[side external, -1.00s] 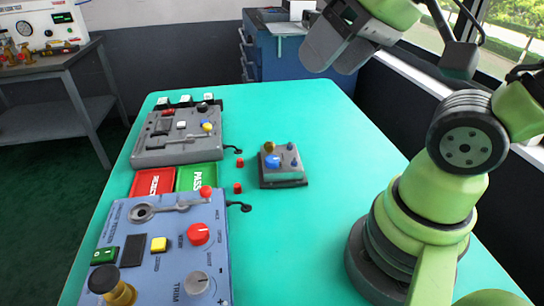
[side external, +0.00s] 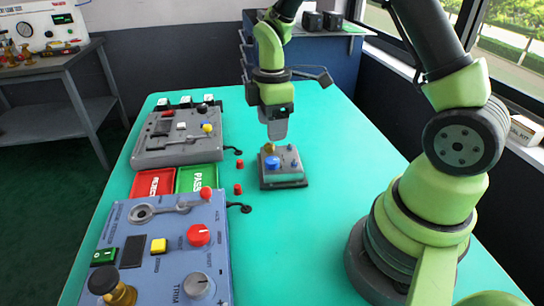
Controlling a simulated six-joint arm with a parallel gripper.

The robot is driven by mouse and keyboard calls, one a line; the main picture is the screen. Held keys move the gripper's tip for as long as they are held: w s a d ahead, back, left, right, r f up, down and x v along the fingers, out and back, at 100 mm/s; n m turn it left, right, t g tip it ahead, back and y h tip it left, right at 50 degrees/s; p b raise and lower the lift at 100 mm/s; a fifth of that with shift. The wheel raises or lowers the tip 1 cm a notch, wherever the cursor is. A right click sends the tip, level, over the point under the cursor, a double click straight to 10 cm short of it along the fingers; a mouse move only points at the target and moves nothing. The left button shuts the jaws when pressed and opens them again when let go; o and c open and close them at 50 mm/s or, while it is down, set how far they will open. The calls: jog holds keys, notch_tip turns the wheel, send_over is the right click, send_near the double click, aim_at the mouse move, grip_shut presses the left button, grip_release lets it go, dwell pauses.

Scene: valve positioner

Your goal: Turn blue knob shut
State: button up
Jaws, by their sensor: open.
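The blue knob (side external: 272,162) sits on top of a small grey valve box (side external: 284,182) near the middle of the green table. A brass-coloured fitting (side external: 269,148) stands just behind the knob, and a small grey knob (side external: 291,148) is to its right. My gripper (side external: 277,136) points down just above and behind the box, close to the brass fitting. It is empty. The gap between its fingers is hard to make out from this side. The blue knob is in plain view in front of the gripper. Its turn position is too small to tell.
A blue-grey panel (side external: 150,275) with knobs and a lever lies at the front left. A grey panel (side external: 165,155) lies behind it. Red (side external: 152,183) and green (side external: 197,178) trays sit between them. Two red caps (side external: 239,189) lie left of the box.

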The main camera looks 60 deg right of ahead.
aim_at(272, 160)
notch_tip(272, 160, down, 9)
jog(key=shift+r, duration=0.1)
dwell(0.3)
jog(key=c, duration=0.9)
